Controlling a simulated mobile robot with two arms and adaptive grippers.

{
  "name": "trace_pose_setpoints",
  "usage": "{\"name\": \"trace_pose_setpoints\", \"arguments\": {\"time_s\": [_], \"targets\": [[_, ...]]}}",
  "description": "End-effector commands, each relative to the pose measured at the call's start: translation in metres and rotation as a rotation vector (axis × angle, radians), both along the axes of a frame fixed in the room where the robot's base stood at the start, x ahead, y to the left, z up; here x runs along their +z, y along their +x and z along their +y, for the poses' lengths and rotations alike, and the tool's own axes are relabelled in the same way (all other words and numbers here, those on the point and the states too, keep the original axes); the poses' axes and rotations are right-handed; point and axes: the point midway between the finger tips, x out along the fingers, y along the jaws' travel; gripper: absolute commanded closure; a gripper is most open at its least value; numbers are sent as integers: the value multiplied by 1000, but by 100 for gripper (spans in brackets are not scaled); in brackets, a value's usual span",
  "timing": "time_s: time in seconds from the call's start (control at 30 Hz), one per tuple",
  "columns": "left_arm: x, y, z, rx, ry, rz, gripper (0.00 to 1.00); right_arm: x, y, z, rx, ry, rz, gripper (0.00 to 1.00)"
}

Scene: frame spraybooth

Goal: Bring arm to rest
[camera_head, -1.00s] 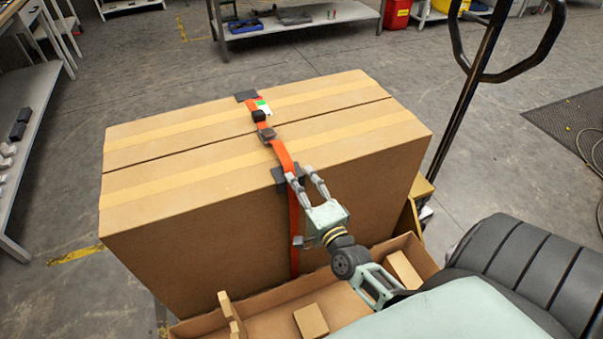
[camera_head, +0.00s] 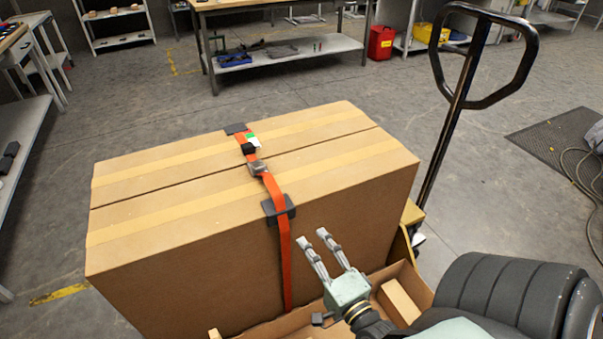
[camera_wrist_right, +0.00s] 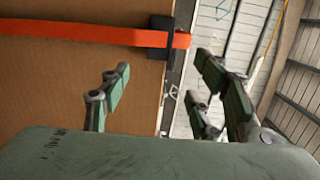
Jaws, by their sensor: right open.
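My right gripper (camera_head: 312,241) is open and empty in front of the near face of a large cardboard box (camera_head: 180,254). Its fingers point up and away, to the right of an orange strap (camera_head: 286,262) that runs over the box top and down the near face. The fingers are apart from the strap. In the right wrist view the open fingers (camera_wrist_right: 165,95) show with nothing between them, and the strap (camera_wrist_right: 90,35) crosses the box there. A dark corner protector (camera_head: 280,209) sits under the strap at the box's near top edge. My left gripper is not in view.
A shallow cardboard tray (camera_head: 408,278) with a small block (camera_head: 398,302) lies below my right gripper. A black pallet-jack handle (camera_head: 459,100) stands right of the box. A workbench (camera_head: 275,62) and a red bin (camera_head: 381,42) are at the back. Open floor lies between.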

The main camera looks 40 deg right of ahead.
Motion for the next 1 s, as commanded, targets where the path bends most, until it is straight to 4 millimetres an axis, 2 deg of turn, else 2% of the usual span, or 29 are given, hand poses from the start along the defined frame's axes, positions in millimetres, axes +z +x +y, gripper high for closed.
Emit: {"name": "trace_pose_setpoints", "arguments": {"time_s": [0.27, 0.37, 0.47, 0.57, 0.6, 0.67, 0.8, 0.87, 0.9, 1.0], "targets": [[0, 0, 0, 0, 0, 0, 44, -1, -5, 1, 1, -2, 2, 44], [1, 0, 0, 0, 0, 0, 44, -16, -5, 4, 10, -32, 39, 44], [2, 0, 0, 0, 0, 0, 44, -54, -8, 11, 40, -120, 139, 44], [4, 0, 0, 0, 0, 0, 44, -114, -17, 25, 105, -260, 292, 44], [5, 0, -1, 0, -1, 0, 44, -141, -23, 31, 141, -325, 360, 44], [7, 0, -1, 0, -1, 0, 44, -180, -35, 41, 205, -422, 460, 44], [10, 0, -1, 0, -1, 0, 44, -265, -75, 64, 387, -641, 680, 44], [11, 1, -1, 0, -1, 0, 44, -298, -98, 74, 482, -736, 768, 44], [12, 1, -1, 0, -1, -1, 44, -320, -115, 80, 552, -798, 825, 44], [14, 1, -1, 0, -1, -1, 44, -368, -161, 93, 748, -955, 955, 44]]}}
